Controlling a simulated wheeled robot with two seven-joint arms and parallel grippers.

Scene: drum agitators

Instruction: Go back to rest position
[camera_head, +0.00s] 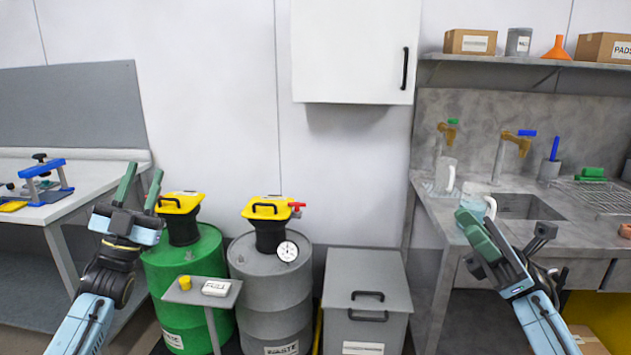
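My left gripper (139,188) is raised at the left, in front of the wall and the green drum. Its two green fingers point up and stand apart, with nothing between them. My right gripper (474,222) is at the right, in front of the sink counter, with its green fingers pointing up and left. Its fingers overlap in this view, so I cannot tell whether they are apart. A small whitish object (490,207) shows right behind its fingertips; I cannot tell whether they touch it.
A green drum (190,270) and a grey drum (270,290) with yellow-topped lids stand in the middle. A small stand (225,297) holds a "FULL" sign. A grey bin (367,290) is beside them. The workbench (85,200) is left, the sink counter (440,215) right.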

